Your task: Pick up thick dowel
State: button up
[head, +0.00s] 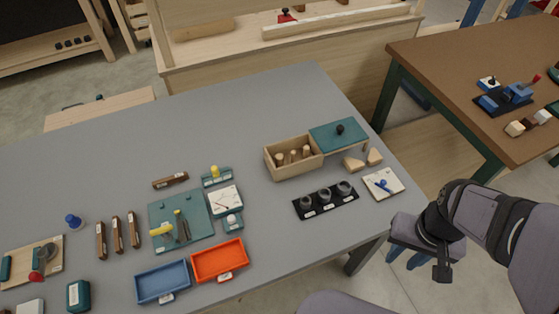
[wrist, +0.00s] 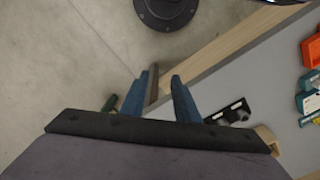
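Several pale wooden dowels (head: 293,156) stand upright in an open wooden box (head: 283,172) at the right of the grey table. Which one is thickest is hard to tell at this size. A teal lid or panel (head: 338,135) with a black knob adjoins the box at its right. My gripper (head: 406,259) is beyond the table's right edge, well apart from the box. In the wrist view my gripper (wrist: 159,92) shows two blue fingers spread apart with nothing held between them. The dowels cannot be made out in the wrist view.
A black holder (head: 326,203) with round grey pieces, wooden blocks (head: 354,164) and a white tile (head: 383,184) stand near the box. Blue (head: 162,282) and orange (head: 219,261) trays lie at the front. A brown table (head: 470,60) stands at right. The grey table's back is clear.

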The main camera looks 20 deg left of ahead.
jog(key=w+a+r+m, duration=0.15)
jog(key=w+a, duration=0.35)
jog(key=w, duration=0.5)
jog(key=m, duration=0.4)
send_over(280, 156)
notch_tip(280, 156, down, 3)
jog(key=shift+r, duration=0.15)
jog(key=shift+s+a+m, duration=0.1)
jog(key=shift+a+m, duration=0.15)
jog(key=shift+a, duration=0.05)
jog(key=shift+d+f+p, duration=0.15)
jog(key=shift+f+p, duration=0.6)
jog(key=shift+f, duration=1.15)
jog(key=shift+d+f+p, duration=0.1)
jog(key=shift+f+p, duration=0.6)
jog(key=shift+f, duration=1.15)
grip_shut()
